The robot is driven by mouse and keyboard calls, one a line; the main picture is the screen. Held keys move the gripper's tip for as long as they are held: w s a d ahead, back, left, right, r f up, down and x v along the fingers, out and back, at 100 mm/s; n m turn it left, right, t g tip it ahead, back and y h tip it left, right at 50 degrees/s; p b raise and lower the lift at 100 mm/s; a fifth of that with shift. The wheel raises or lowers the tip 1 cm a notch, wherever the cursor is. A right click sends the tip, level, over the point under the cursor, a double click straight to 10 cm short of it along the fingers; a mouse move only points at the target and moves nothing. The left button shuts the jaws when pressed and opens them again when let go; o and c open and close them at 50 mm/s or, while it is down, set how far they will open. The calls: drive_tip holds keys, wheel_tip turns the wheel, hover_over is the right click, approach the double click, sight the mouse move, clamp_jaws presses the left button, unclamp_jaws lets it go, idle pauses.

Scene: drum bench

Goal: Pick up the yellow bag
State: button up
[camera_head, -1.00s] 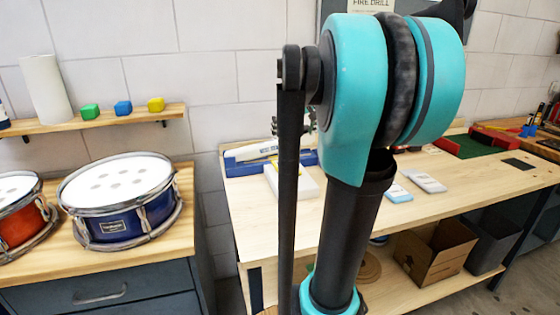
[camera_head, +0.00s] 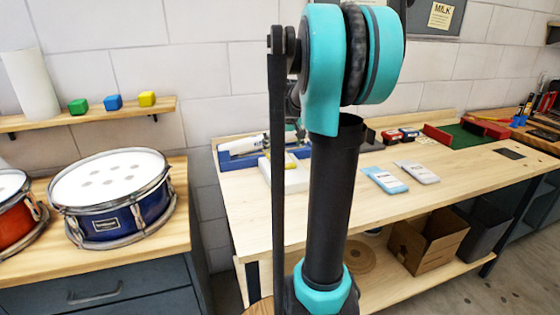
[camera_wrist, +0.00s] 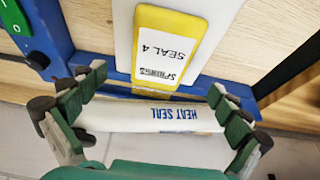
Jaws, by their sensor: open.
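The yellow bag (camera_wrist: 180,42) lies flat in the wrist view, with a white label reading "SPRINGS SEAL 4". It rests on a white block, its near end at the blue heat sealer (camera_wrist: 118,68). The sealer's white bar (camera_wrist: 155,115), marked "HEAT SEAL", is nearer. My gripper (camera_wrist: 157,80) is open, its green-padded fingers apart on either side of the bar and short of the bag. Nothing is held. In the head view only a small yellow part of the bag (camera_head: 290,161) shows; my arm hides much of that area.
The workbench (camera_head: 360,214) also carries blue and grey packets (camera_head: 385,180) and a green mat with red edging further right. A cardboard box (camera_head: 428,241) stands on the lower shelf. Drums (camera_head: 112,195) stand on the left cabinet. The bench's front middle is clear.

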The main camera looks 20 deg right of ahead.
sight(280, 157)
drive_tip(key=x, duration=0.5)
drive_tip(key=c, duration=1.4)
drive_tip(key=shift+r, duration=0.2)
